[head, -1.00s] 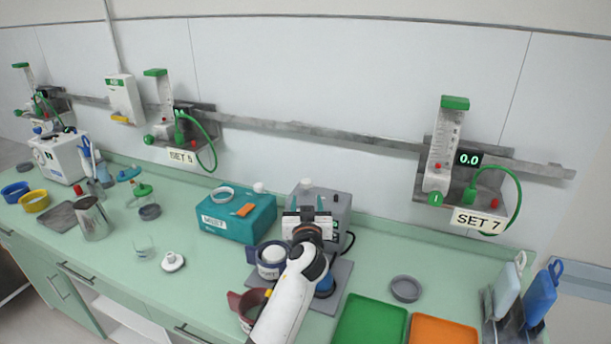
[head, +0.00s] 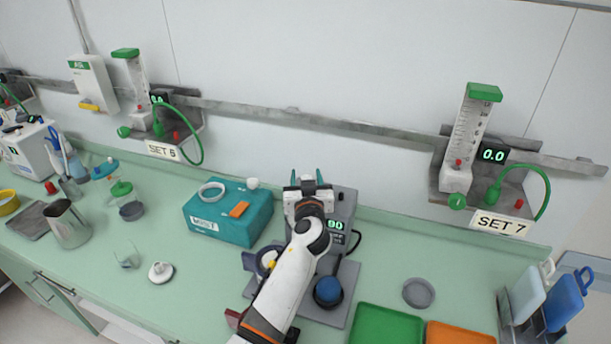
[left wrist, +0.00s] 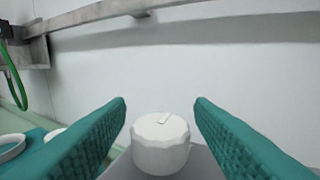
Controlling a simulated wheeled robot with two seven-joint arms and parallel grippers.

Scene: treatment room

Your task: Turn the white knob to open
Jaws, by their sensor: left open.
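The white knob (left wrist: 160,142) has a ridged rim and a small raised pointer on top. In the left wrist view it stands on a grey surface (left wrist: 193,164), centred between the two teal fingers of my left gripper (left wrist: 160,104). The fingers are spread with a gap on both sides, and I see no contact. In the head view my left gripper (head: 306,178) is over the grey box (head: 346,203) with a green display that appears to read 90. My right gripper is not in view.
A teal box (head: 222,232) with a white ring and an orange block stands left of the grey box. A blue round item (head: 328,291) sits on a grey plate in front. A wall rail (head: 330,125) carries flowmeters. Green counter is free around the grey dish (head: 419,292).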

